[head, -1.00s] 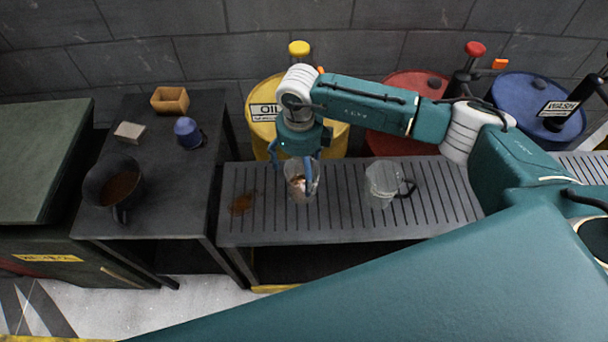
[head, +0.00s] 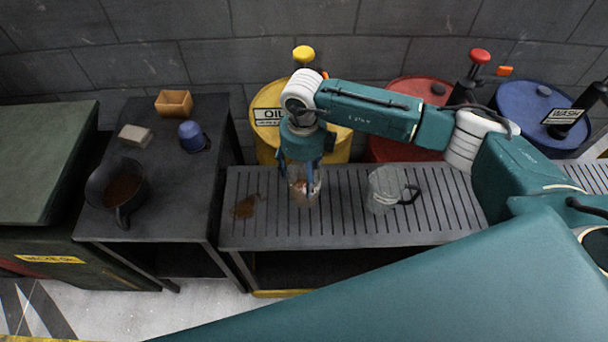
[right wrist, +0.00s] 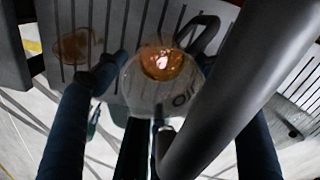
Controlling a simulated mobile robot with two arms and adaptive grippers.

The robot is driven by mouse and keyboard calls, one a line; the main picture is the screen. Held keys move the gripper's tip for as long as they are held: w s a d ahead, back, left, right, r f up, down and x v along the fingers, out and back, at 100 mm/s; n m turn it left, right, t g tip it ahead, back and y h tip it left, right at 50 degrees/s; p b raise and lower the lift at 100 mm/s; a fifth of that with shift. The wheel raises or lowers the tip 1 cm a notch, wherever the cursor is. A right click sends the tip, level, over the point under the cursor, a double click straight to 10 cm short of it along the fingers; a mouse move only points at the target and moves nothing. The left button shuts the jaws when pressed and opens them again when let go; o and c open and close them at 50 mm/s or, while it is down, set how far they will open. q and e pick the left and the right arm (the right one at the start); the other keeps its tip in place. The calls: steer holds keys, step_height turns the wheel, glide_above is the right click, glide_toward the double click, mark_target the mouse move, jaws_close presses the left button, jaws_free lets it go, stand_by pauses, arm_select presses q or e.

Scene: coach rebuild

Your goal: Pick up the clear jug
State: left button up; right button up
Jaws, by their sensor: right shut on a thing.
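A clear jug with brown liquid in it (head: 304,192) stands on the slatted grate beside a brown spill. My right gripper (head: 306,168) comes down over it from above and is shut on it; the fingers partly hide its upper part. In the right wrist view the jug with its brown contents (right wrist: 160,72) shows among the dark fingers, with a dark handle behind. A second clear jug (head: 382,190), with a dark handle and seemingly empty, stands on the grate to the right, apart from the gripper. My left gripper is not in view.
The slatted grate (head: 345,228) has free room between and in front of the jugs. A brown spill (head: 244,207) lies left. Yellow (head: 266,112), red and blue drums stand behind. A dark table (head: 180,190) at left bears a dark pan (head: 100,190) and small items.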

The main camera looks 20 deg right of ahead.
mark_target(303, 167)
steer(key=s+a+r+b, duration=0.1)
steer(key=s+a+b, duration=0.1)
steer(key=s, duration=0.6)
steer(key=s+a+r+b, duration=0.2)
steer(key=s+a+b, duration=0.1)
steer(key=s, duration=0.6)
steer(key=shift+r, duration=0.2)
stand_by(0.3)
